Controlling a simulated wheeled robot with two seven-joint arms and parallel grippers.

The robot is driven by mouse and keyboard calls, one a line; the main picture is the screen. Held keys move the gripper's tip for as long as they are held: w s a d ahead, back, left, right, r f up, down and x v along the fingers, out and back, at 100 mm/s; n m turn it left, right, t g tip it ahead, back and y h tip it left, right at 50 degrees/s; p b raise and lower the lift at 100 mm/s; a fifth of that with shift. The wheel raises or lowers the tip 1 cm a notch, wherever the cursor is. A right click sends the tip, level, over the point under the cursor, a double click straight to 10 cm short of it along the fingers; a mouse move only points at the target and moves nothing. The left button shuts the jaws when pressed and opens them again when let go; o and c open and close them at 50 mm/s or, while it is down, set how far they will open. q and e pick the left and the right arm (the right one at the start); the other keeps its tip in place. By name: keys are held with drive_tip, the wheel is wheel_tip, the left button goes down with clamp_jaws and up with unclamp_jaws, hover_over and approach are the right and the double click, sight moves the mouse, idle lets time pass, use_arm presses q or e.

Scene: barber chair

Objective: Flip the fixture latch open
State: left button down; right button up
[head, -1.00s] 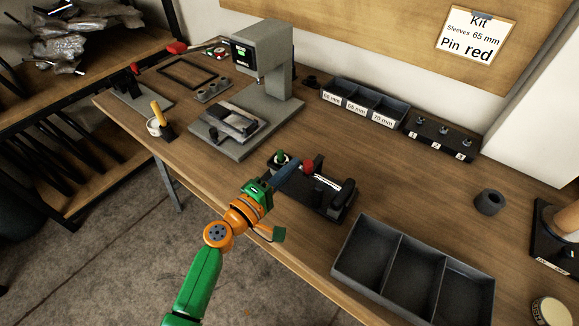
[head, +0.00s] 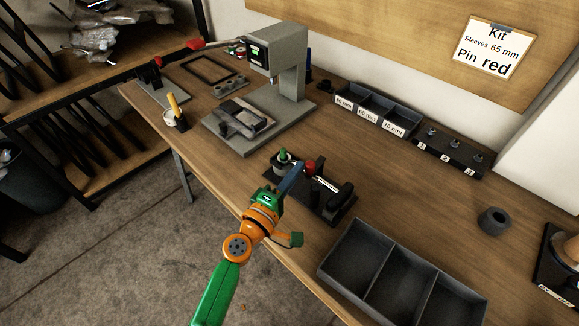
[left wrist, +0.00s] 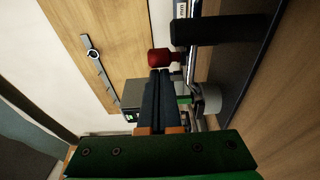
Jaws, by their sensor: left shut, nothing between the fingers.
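The fixture (head: 343,207) is a dark base on the near side of the workbench, with a green-topped post at its left and a black block at its right. Its latch appears as a pale bar ending in a red knob (head: 310,166). The knob also shows in the left wrist view (left wrist: 159,57), just beyond my fingertips. My left gripper (head: 301,168) is shut and empty, its dark blue fingers pointing at the knob, very close to it. I cannot tell whether they touch. The gripper also shows in the left wrist view (left wrist: 160,72). My right gripper is not in view.
An empty black divided tray (head: 345,272) lies right of the fixture, near the front edge. A grey press (head: 285,65) stands behind. Labelled bins (head: 372,112) and a numbered black block (head: 446,155) line the back. Bare wood lies between fixture and bins.

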use_arm(q)
drive_tip(key=shift+s+d+r, duration=0.1)
drive_tip(key=shift+s+d, duration=0.35)
drive_tip(key=shift+d, duration=0.15)
drive_tip(key=shift+s+d, duration=0.25)
drive_tip(key=shift+d, duration=0.15)
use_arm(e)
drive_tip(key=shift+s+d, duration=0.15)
use_arm(q)
drive_tip(key=shift+s+d, duration=0.15)
drive_tip(key=shift+d, duration=0.05)
